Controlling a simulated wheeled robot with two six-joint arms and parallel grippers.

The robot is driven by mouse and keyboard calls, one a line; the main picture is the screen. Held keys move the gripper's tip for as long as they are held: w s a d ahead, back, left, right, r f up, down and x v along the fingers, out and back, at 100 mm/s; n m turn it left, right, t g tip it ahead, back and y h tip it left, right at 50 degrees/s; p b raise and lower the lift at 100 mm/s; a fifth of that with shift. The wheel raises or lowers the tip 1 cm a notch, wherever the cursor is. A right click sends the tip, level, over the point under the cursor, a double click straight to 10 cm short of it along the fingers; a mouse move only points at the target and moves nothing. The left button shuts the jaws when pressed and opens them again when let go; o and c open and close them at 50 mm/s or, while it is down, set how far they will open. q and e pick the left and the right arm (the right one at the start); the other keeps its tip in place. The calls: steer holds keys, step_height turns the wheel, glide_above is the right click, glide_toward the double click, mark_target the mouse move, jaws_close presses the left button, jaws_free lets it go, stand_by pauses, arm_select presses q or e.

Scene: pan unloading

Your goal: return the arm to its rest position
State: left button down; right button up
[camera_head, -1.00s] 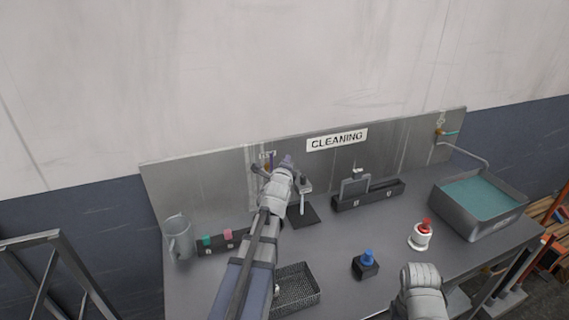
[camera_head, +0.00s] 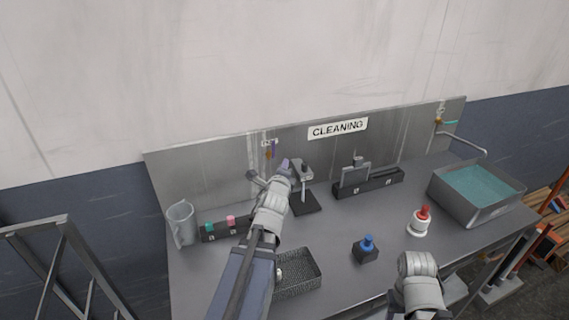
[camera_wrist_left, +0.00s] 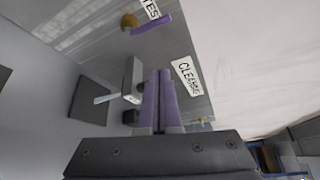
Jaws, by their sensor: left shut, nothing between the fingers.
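My left arm reaches in from the lower middle of the head view. Its left gripper (camera_head: 286,165) is above the bench in front of the metal back panel, small and partly hidden by its own wrist. In the left wrist view the two purple fingers (camera_wrist_left: 157,98) are together, with nothing between them. A grey link of my right arm shows at the lower right of the head view; its gripper fingers are not visible.
The bench (camera_head: 330,235) holds a grey jug (camera_head: 181,224), wire basket (camera_head: 300,272), black stand (camera_head: 306,200), blue-topped block (camera_head: 366,250), red-topped white bottle (camera_head: 420,220) and water-filled sink (camera_head: 477,213). A purple item (camera_head: 274,148) hangs on the panel (camera_head: 215,180).

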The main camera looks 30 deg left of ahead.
stand_by(0.5)
arm_select(q)
steer(key=s+d+f+n+g+h, duration=0.1)
steer(key=s+d+f+n+g, duration=0.2)
steer(key=d+f, duration=0.2)
steer(key=s+d+f+n+g+h, duration=0.2)
steer(key=d+f, duration=0.4)
steer(key=d, duration=0.6)
steer(key=s+d+f+n+g+h, duration=0.1)
steer(key=s+d+f+n+g, duration=0.4)
steer(key=d, duration=0.3)
steer(key=shift+s+d+f+h, duration=0.15)
steer(key=shift+s+h, duration=0.05)
steer(key=shift+s, duration=0.2)
steer(key=shift+s+d+f+h, duration=0.1)
steer(key=shift+s+d+h, duration=0.1)
steer(key=shift+s, duration=0.15)
steer(key=s+d+f+n+g, duration=0.1)
steer(key=s+d+n+g, duration=0.2)
steer(key=s, duration=0.8)
steer(key=d+g, duration=0.2)
steer(key=d, duration=0.1)
steer(key=shift+d+f+n, duration=0.2)
steer(key=shift+f+n, duration=0.1)
